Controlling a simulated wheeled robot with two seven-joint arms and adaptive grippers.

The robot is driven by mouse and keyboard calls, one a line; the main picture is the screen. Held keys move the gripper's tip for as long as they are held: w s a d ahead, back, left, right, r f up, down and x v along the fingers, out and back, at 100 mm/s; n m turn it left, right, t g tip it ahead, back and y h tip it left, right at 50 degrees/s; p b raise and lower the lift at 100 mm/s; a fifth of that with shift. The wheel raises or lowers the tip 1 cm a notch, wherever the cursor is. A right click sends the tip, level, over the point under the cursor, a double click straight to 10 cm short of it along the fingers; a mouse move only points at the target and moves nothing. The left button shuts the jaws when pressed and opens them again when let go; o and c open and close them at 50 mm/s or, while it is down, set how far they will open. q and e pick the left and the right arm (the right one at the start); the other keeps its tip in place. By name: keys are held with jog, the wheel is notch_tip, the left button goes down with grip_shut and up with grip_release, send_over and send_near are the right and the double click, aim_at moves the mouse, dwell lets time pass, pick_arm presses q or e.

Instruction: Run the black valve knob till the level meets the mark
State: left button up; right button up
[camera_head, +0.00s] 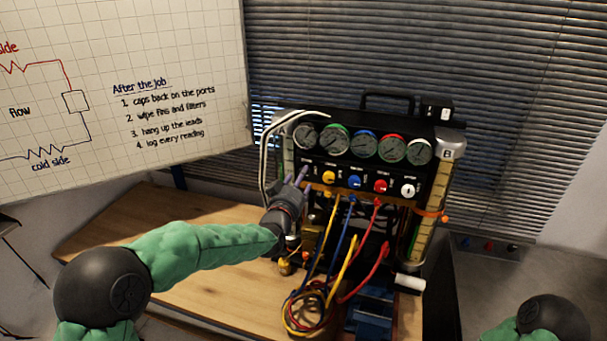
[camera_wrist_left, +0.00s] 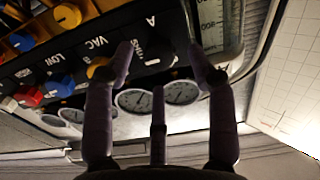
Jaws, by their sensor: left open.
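The gauge rig (camera_head: 365,145) stands on the wooden bench. My left gripper (camera_head: 298,182) is at the rig's left front, its fingers spread and pointing at the panel. In the left wrist view its fingertips (camera_wrist_left: 161,58) are apart around a dark, black knob (camera_wrist_left: 157,44) beside the letter A; I cannot tell whether they touch it. In the head view the gripper hides this knob. A glass column with a scale (camera_wrist_left: 209,22) shows beside the knob. Another scaled column (camera_head: 428,205), marked B, stands at the right with an orange band (camera_head: 432,214). The liquid level is unclear.
Yellow (camera_head: 328,177), blue (camera_head: 355,182), red (camera_head: 381,186) and white (camera_head: 408,190) knobs line the panel below several round gauges. Coloured hoses (camera_head: 315,305) hang and coil in front. A whiteboard (camera_head: 120,90) stands at the left. The bench (camera_head: 150,225) is clear at its left.

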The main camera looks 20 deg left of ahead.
pick_arm(q)
jog(key=shift+w+d, duration=0.1)
jog(key=shift+w, duration=1.85)
grip_shut()
